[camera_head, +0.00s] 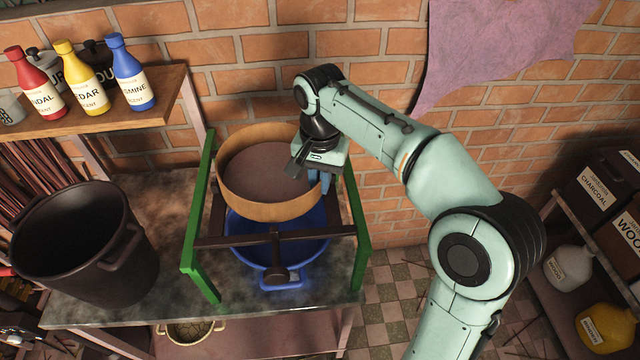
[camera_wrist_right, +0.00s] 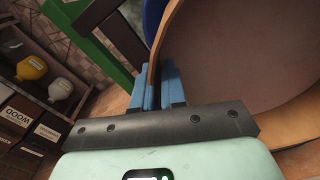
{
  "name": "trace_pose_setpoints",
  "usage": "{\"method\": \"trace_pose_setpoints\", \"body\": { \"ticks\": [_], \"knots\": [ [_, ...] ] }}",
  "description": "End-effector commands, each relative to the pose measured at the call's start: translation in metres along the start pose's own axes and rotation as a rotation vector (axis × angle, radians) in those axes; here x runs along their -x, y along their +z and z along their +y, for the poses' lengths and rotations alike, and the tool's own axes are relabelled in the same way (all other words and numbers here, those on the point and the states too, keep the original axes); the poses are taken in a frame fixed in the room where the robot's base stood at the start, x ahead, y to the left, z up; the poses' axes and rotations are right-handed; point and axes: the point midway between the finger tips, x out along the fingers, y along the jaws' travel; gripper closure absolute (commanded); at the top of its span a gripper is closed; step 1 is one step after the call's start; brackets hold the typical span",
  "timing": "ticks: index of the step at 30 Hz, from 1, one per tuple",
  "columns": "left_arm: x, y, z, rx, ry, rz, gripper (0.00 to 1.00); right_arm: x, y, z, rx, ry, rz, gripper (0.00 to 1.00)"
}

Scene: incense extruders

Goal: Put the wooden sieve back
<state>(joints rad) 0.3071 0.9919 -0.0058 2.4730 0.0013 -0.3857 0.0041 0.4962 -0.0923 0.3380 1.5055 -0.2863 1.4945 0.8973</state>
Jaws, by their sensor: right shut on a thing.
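The wooden sieve (camera_head: 240,203), a round tan hoop with a dark mesh, sits at the top of a frame with green legs (camera_head: 361,225) and dark crossbars. It also shows in the right wrist view (camera_wrist_right: 297,133). My right gripper (camera_head: 325,182) is at the sieve's right rim. Its blue fingers (camera_wrist_right: 162,90) are shut on that rim, one on each side of the wall. The blue basin (camera_head: 309,247) stands under the sieve inside the frame. Whether the sieve rests on the crossbars or hangs just above them, I cannot tell. My left gripper is not in view.
A large dark pot (camera_head: 130,250) stands left of the frame on the grey table (camera_head: 172,196). A wooden shelf (camera_head: 172,90) with red, yellow and blue bottles is above it at the left. A brick wall is close behind. Shelves with boxes and jugs stand at the right.

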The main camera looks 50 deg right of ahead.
Motion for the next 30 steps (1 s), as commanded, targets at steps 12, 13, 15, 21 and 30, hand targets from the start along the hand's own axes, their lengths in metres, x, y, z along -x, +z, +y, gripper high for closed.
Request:
{"method": "trace_pose_setpoints", "body": {
  "ticks": [12,13,15,21,30],
  "knots": [
    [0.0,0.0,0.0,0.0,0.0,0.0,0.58,-0.009,0.002,0.001,0.002,0.01,-0.012,0.65],
    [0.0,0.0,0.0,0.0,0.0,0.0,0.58,-0.009,0.001,0.001,0.002,0.009,-0.011,0.65],
    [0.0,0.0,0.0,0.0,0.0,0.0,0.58,-0.009,0.001,0.001,0.002,0.008,-0.01,0.65],
    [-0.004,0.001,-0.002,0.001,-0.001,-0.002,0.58,-0.011,0.001,0.001,0.001,0.007,-0.008,0.65],
    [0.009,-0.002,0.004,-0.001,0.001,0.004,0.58,0.04,-0.005,0.005,-0.001,0.0,-0.003,0.65]
  ]
}}
